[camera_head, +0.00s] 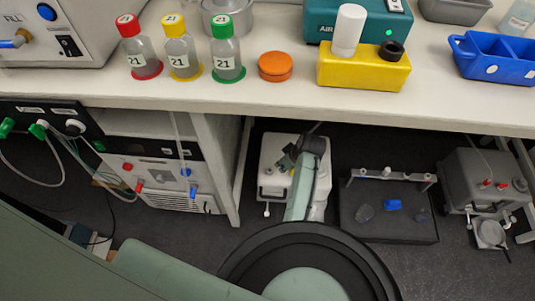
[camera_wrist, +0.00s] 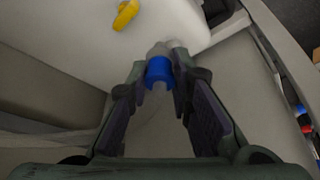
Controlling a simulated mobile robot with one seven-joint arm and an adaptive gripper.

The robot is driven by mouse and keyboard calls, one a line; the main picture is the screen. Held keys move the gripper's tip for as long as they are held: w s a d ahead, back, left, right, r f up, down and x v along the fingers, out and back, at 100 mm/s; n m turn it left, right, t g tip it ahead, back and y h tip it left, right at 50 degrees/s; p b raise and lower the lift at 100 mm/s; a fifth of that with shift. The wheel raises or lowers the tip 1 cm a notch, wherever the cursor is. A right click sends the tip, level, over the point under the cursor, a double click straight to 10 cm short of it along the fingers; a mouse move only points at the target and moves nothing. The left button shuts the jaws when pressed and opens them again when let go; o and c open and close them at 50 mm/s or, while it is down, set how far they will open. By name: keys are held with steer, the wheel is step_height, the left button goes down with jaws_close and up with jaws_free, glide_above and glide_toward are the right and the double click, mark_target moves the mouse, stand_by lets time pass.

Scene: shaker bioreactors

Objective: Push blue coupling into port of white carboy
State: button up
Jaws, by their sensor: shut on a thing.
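The white carboy (camera_head: 268,178) stands on the floor under the bench. It fills the top of the wrist view (camera_wrist: 70,40). My gripper (camera_wrist: 160,72) is shut on the blue coupling (camera_wrist: 159,71), which sits between the fingertips close to the carboy's wall. A pale grey port piece (camera_wrist: 159,49) shows just beyond the coupling, in line with it. I cannot tell how far the coupling is seated in it. A clear stub or tube shows on the coupling's near side. In the head view my gripper (camera_head: 290,156) is over the carboy and the coupling is hidden.
A yellow part (camera_wrist: 125,15) sits on the carboy. The bench (camera_head: 280,110) overhangs behind, with its leg (camera_head: 217,170) to the left. A dark tray (camera_head: 390,225) and a grey container (camera_head: 480,180) stand to the right. Open dark floor lies between the carboy and tray.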

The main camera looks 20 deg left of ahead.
steer(key=a+n+g, duration=0.2)
steer(key=a+n, duration=0.3)
steer(key=a, duration=0.1)
steer(key=b, duration=0.4)
glide_above(267, 169)
steer(key=d, duration=0.1)
step_height(267, 169, down, 4)
steer(key=shift+f, duration=0.1)
steer(key=shift+d, duration=0.1)
stand_by(0.6)
steer(key=shift+f+b, duration=0.4)
steer(key=shift+f, duration=0.65)
stand_by(1.6)
steer(key=o, duration=1)
steer(key=shift+d+r, duration=0.1)
